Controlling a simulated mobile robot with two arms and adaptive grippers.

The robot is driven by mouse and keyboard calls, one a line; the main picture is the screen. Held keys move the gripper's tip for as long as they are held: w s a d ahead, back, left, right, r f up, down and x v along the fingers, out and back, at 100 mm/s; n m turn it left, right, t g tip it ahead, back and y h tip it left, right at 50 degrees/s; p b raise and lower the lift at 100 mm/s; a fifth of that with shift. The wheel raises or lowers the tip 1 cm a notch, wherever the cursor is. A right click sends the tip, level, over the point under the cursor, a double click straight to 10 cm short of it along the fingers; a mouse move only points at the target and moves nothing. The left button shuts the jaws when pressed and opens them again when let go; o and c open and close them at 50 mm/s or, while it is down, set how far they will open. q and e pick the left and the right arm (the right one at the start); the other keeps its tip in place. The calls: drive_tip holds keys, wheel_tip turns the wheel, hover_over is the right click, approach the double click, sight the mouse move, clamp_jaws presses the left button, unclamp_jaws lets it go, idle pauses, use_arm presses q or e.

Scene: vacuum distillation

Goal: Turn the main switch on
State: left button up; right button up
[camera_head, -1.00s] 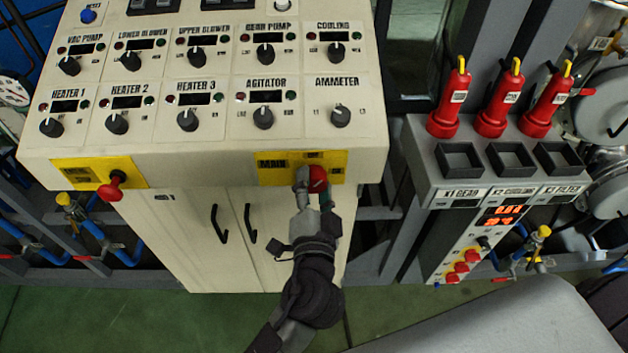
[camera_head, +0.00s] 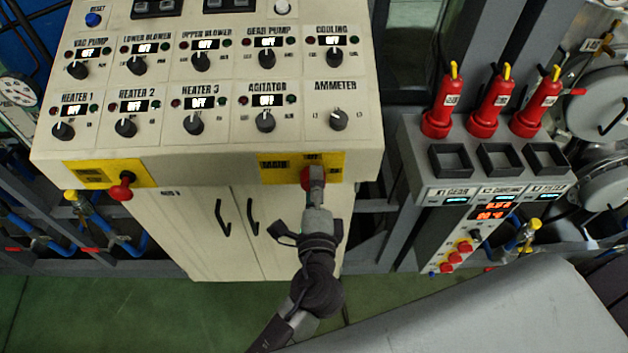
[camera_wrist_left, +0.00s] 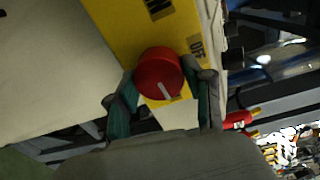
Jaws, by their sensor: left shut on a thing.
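The main switch is a red round knob (camera_head: 306,178) on a yellow plate (camera_head: 273,167) at the front edge of the cream control cabinet. My left gripper (camera_head: 316,186) is at the knob and covers part of it in the head view. In the left wrist view the red knob (camera_wrist_left: 160,74) with a pale mark sits between the two fingers of my left gripper (camera_wrist_left: 163,90), which is shut on it. Several displays on the panel, such as the heater 1 display (camera_head: 76,110), are lit and read OFF. My right gripper is not in view.
A second red knob (camera_head: 122,190) on a yellow plate sits at the cabinet's left. Cabinet doors (camera_head: 205,240) are below. A grey stand (camera_head: 412,170) with several red tools and lit readouts is at the right. Green floor shows in front.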

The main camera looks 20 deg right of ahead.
use_arm(q)
drive_tip(key=shift+m, duration=0.5)
drive_tip(key=o, duration=1.2)
drive_tip(key=shift+c, duration=0.2)
drive_tip(key=v, duration=1.2)
